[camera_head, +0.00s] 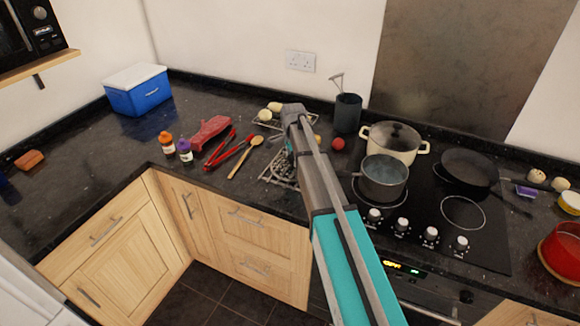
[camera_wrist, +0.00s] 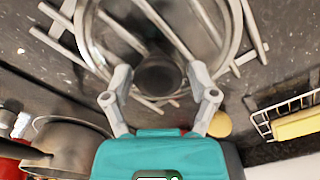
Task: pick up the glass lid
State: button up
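The glass lid (camera_wrist: 88,38) is a clear round disc with a pale rim and a dark round knob (camera_wrist: 158,77). It lies on the bars of a metal rack (camera_wrist: 248,57) in the wrist view. My gripper (camera_wrist: 160,76) is open, with one finger on each side of the knob in the picture. I cannot tell how far above the knob the fingertips are, and no grip on it shows. In the head view my arm covers the gripper's fingers and most of the lid; part of the rack (camera_head: 278,174) shows left of the arm.
A grey saucepan (camera_head: 383,180) and a cream pot (camera_head: 393,152) stand on the hob right of my arm. A dark utensil pot (camera_head: 347,115) stands behind. Red tongs (camera_head: 228,151) and a wooden spoon (camera_head: 245,160) lie left. A wire basket (camera_wrist: 262,122) is nearby.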

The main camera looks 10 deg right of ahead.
grip_shut()
jog(key=shift+r, duration=0.15)
notch_tip(320, 180, up, 2)
jog(key=p, duration=0.2)
jog(key=shift+r+p, duration=0.25)
jog(key=shift+p, duration=0.15)
jog(key=s+d+r+p, duration=0.6)
jog(key=s+r+p, duration=0.4)
jog(key=s, duration=0.2)
jog(key=shift+s+d+r, duration=0.15)
jog(key=shift+d, duration=0.15)
jog(key=shift+s, duration=0.15)
dwell(0.3)
